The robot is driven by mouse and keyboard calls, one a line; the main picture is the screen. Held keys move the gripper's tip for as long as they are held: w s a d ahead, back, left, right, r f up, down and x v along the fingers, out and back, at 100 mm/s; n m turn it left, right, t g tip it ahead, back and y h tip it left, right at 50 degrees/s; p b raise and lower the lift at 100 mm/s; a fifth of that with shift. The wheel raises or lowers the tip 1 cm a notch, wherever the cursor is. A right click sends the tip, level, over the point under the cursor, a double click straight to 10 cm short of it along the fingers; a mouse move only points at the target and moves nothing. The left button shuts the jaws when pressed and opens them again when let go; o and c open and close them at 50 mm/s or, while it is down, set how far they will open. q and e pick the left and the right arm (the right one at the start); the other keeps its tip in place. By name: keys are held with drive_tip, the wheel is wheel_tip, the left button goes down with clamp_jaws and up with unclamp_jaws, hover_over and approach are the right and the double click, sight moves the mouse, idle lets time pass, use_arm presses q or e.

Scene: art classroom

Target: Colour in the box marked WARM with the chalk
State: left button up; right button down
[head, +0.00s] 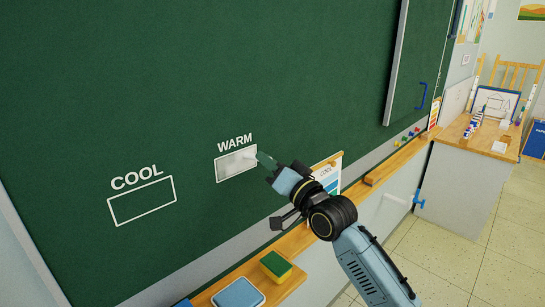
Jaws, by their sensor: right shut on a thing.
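The WARM box (230,166) is a small outlined rectangle on the green chalkboard (230,70), below the word WARM. Its inside is covered with whitish chalk, a little uneven in tone. My right gripper (266,161) is at the right end of this box, shut on the chalk (250,158). Only a small pale part of the chalk shows beyond the fingertips, by the board; I cannot tell if it touches. The COOL box (142,201), lower left, has a white outline and a plain green inside. My left gripper is out of view.
Below the board runs a wooden ledge (296,240) with a green and yellow sponge (276,265) and a blue box-like item (238,293). A small colour chart (328,172) stands behind my right arm. Small coloured pieces (405,138) lie farther right. A table (455,133) stands at the right.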

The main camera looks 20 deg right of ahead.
drive_tip(key=shift+a, duration=0.1)
drive_tip(key=shift+s+a+r+p, duration=0.1)
drive_tip(key=shift+s+a+p, duration=0.2)
drive_tip(key=shift+a+p, duration=0.4)
drive_tip(key=shift+a, duration=0.15)
drive_tip(key=shift+s+a+p, duration=0.3)
drive_tip(key=shift+a+p, duration=0.25)
drive_tip(key=shift+a, duration=0.15)
drive_tip(key=shift+s+a+p, duration=0.3)
drive_tip(key=shift+a+p, duration=0.25)
drive_tip(key=shift+a, duration=0.2)
